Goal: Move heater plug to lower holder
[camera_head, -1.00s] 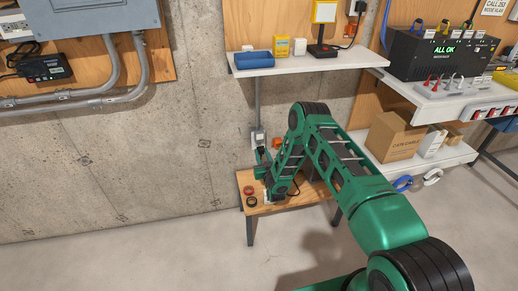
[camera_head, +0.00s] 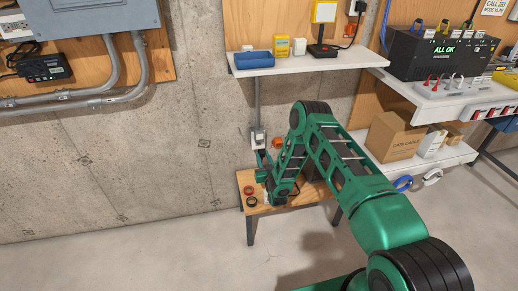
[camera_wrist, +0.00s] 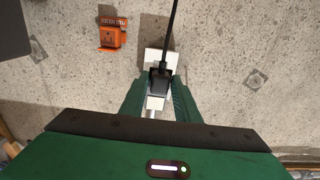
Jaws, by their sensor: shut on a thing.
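The heater plug (camera_wrist: 160,76) is a black plug with a black cord that runs to the top of the wrist view. It sits between the two fingers of my gripper (camera_wrist: 156,92), which is shut on it. The plug is right in front of a white outlet box (camera_wrist: 171,60) on the concrete wall; I cannot tell whether it is seated in it. The same box shows in the head view (camera_head: 257,139), with my gripper (camera_head: 262,157) just below it. An orange holder-like fixture (camera_wrist: 112,34) is on the wall beside the box, also in the head view (camera_head: 277,143).
A small wooden bench (camera_head: 262,208) stands below, with red and black tape rolls (camera_head: 250,196) on it. A white shelf (camera_head: 300,62) hangs above. A grey conduit (camera_head: 257,100) runs up from the outlet box. Shelves with a cardboard box (camera_head: 394,137) are at the right.

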